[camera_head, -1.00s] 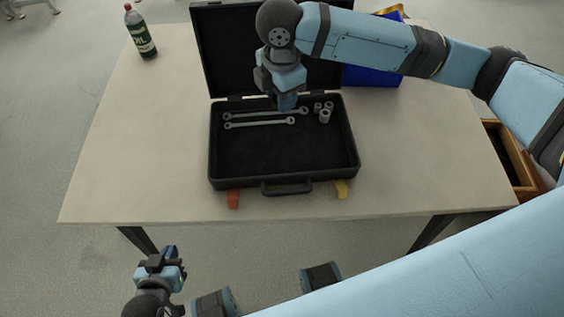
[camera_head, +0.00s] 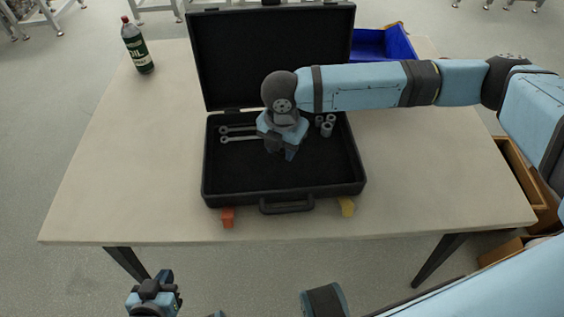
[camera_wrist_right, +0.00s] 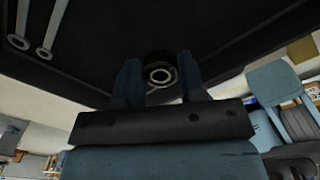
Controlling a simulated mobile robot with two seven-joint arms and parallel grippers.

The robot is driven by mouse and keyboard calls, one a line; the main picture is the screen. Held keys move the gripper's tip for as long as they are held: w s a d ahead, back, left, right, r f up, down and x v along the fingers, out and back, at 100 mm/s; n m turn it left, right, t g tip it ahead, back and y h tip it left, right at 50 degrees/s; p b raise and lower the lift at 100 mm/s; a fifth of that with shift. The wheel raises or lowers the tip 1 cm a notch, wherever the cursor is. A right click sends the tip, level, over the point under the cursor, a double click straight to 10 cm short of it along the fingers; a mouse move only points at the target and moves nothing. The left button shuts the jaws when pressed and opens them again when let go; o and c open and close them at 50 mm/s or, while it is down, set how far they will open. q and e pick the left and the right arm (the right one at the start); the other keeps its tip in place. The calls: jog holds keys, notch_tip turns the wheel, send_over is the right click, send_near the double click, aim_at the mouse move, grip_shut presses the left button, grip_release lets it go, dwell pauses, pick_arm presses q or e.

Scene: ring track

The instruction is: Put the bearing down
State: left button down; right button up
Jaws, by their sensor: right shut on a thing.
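The bearing (camera_wrist_right: 159,75) shows in the right wrist view as a dark ring with a bright metal inner ring. It sits between the fingers of my right gripper (camera_wrist_right: 160,82), which is shut on it. In the head view my right gripper (camera_head: 283,153) points down over the open black case (camera_head: 285,186), and the bearing is hidden there. I cannot tell whether the bearing touches the case floor. My left gripper (camera_head: 155,282) is low in front of the table, away from the case; its jaw opening is too small to tell.
Two wrenches (camera_head: 238,140) lie at the case's back left, and several sockets (camera_head: 326,125) at its back right. The case front is bare. An oil bottle (camera_head: 138,46) stands at the table's back left, and a blue bin (camera_head: 385,44) is behind the case.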

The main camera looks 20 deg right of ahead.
aim_at(282, 168)
jog(key=shift+f, duration=0.75)
notch_tip(282, 168, down, 4)
jog(key=shift+f+b, duration=0.1)
jog(key=shift+b, duration=0.25)
jog(key=o, duration=0.9)
jog(key=shift+f, duration=0.15)
jog(key=shift+o, duration=0.2)
